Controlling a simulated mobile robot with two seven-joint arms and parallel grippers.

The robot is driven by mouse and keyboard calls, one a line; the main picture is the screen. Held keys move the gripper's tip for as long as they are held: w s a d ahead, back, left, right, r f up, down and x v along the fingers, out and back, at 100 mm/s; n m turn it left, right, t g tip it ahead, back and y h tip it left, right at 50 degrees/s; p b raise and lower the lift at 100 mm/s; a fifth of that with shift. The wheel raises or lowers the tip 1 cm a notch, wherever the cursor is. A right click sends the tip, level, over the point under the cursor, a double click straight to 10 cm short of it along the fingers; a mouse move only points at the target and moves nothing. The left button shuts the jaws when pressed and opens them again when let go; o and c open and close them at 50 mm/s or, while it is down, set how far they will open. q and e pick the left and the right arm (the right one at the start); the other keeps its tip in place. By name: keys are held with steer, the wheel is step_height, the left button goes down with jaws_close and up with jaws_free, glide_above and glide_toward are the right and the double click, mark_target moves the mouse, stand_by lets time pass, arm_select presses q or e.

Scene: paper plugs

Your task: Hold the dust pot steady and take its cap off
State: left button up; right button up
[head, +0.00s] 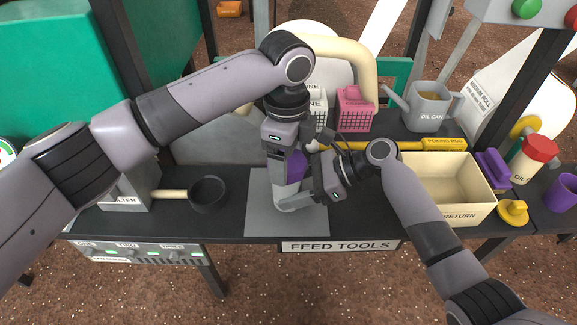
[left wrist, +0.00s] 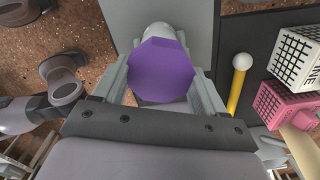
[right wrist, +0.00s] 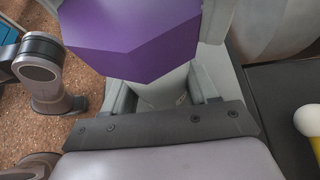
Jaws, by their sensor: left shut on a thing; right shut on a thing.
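The dust pot (head: 288,193) is a pale grey cylinder standing upright on a grey mat (head: 259,214). Its purple faceted cap (head: 297,164) sits at its top, and the left wrist view shows the cap (left wrist: 162,70) from above. My left gripper (head: 287,160) comes down from above and is shut on the cap, one finger on each side. My right gripper (head: 303,188) comes in from the right and is shut on the pot body (right wrist: 165,92) below the cap. The fingers hide parts of the pot, and I cannot tell whether cap and body are still joined.
A dark ladle cup (head: 208,194) lies left of the mat. A cream return tray (head: 450,180) stands at the right, with a yellow bar (head: 433,144) behind it. Pink (head: 354,112) and white baskets and a grey oil can (head: 430,105) stand at the back.

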arm_select(q)
steer(key=shift+r, duration=0.55)
steer(key=shift+r, duration=1.85)
arm_select(e)
steer(key=o, duration=1.4)
